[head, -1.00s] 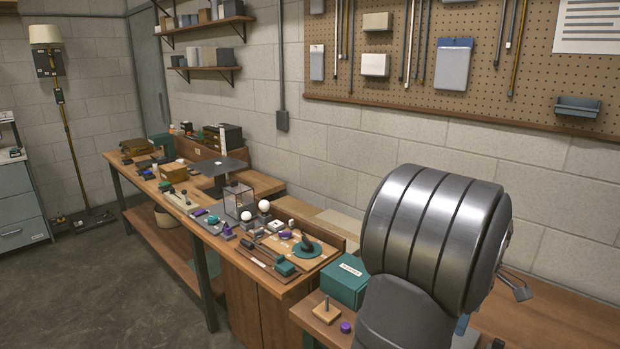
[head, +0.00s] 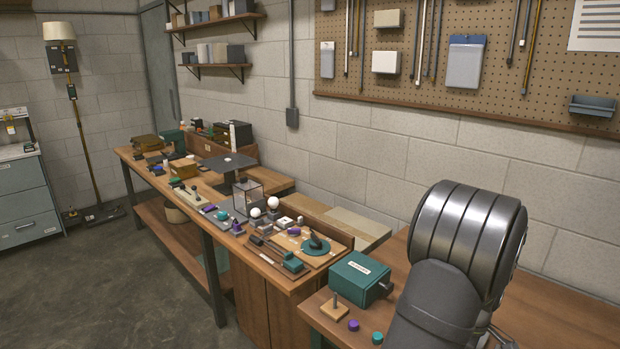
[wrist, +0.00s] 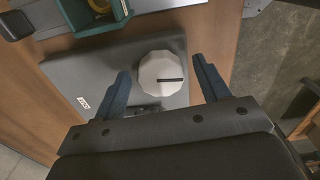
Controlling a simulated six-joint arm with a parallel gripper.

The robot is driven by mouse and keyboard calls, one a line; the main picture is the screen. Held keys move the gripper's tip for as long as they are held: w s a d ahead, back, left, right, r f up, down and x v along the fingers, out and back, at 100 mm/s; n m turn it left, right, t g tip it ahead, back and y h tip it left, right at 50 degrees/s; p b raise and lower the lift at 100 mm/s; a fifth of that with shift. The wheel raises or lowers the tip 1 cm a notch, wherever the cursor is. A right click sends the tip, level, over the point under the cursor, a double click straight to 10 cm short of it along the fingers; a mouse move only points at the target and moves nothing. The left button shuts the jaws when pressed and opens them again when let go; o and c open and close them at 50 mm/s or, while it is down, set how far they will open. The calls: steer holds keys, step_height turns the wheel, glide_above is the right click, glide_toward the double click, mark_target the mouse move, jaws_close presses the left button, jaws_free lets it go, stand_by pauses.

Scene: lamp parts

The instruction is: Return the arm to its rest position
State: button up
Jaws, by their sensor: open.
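My arm fills the lower right of the head view, with my large dark metal joint in front of the near bench. My gripper (wrist: 165,88) shows in the wrist view with its two dark blue fingers spread apart. It is open, and nothing is held between the fingers. Beyond and between the fingers is a pale faceted round knob (wrist: 160,72) with a dark slot, on a dark grey flat panel (wrist: 75,70) with a small white label. The fingertips look apart from the knob. In the head view my gripper is not visible.
On the near bench stand a teal box (head: 358,279), a wooden peg block (head: 335,311), a purple cap (head: 353,325) and a teal cap (head: 377,338). The long workbench (head: 262,272) holds several lamp parts. A teal-and-yellow bin (wrist: 98,10) shows at the wrist view's top. A floor lamp (head: 72,110) stands at the back left.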

step_height(320, 180, up, 17)
step_height(320, 180, down, 18)
steer(key=shift+r, duration=0.25)
steer(key=shift+r+m, duration=0.25)
steer(key=shift+m, duration=0.65)
steer(key=m, duration=0.6)
steer(key=shift+a+m, duration=0.15)
steer(key=shift+m, duration=0.25)
steer(key=m, duration=0.4)
steer(key=shift+a+m, duration=0.1)
steer(key=shift+m, duration=2.3)
